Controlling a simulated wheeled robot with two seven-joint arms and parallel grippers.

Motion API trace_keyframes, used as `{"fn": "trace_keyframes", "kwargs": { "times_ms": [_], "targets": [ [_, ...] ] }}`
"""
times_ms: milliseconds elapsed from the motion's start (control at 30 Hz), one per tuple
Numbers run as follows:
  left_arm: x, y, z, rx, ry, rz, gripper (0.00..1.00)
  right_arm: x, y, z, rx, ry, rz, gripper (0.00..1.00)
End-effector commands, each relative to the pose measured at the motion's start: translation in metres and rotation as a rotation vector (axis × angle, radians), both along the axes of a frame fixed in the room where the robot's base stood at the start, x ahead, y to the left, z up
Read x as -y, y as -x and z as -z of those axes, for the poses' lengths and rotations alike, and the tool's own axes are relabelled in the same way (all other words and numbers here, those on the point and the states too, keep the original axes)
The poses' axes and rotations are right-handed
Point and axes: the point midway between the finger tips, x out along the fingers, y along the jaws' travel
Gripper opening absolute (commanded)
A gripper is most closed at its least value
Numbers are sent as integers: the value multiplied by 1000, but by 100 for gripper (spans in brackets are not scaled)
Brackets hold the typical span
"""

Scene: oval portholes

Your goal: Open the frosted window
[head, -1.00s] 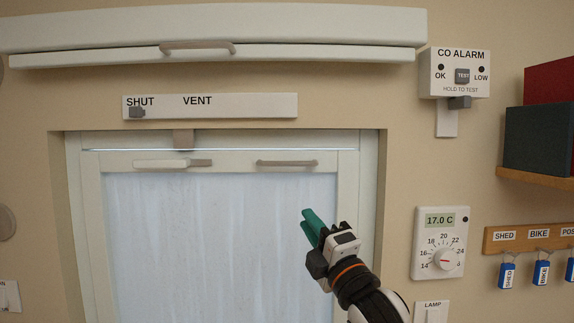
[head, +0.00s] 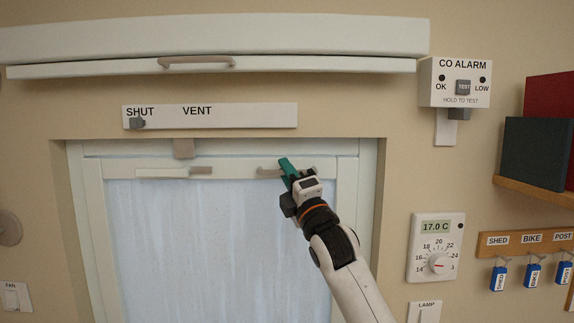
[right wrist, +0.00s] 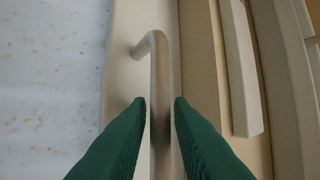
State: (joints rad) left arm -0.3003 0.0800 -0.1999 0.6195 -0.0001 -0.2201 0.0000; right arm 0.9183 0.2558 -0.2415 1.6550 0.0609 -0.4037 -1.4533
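The frosted window (head: 215,245) is a pale sash with a cloudy pane, set in a white frame. Its top rail carries a grey bar handle (head: 268,170) on the right and a white lever with a grey end (head: 175,172) on the left. My right gripper (head: 286,167), with green fingers, is at the bar handle and hides part of it. In the right wrist view the handle (right wrist: 160,80) runs between the two fingertips (right wrist: 160,104), with narrow gaps on both sides. The gripper is open around it. My left gripper is not in view.
Above the window, a SHUT/VENT strip (head: 225,115) has its grey knob (head: 137,123) below SHUT; a tan tab (head: 184,148) hangs below. A long white ledge with a handle (head: 197,62) is higher. CO alarm (head: 455,82), thermostat (head: 437,247) and shelf (head: 535,183) are right.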

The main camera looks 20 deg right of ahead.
Motion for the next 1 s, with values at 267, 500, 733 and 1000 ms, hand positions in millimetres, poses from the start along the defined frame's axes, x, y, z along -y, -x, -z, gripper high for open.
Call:
{"fn": "trace_keyframes", "kwargs": {
  "times_ms": [267, 500, 733, 1000],
  "targets": [
    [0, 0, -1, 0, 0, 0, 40, -1, -2, 0, 0, -1, -1, 20],
    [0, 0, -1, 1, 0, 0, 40, 0, -2, 0, -1, -1, 0, 0],
    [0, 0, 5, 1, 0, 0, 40, -2, 4, 3, 9, 3, -1, 0],
    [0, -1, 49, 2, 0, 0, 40, -20, 64, 19, 122, 37, -3, 0]
  ]
}}
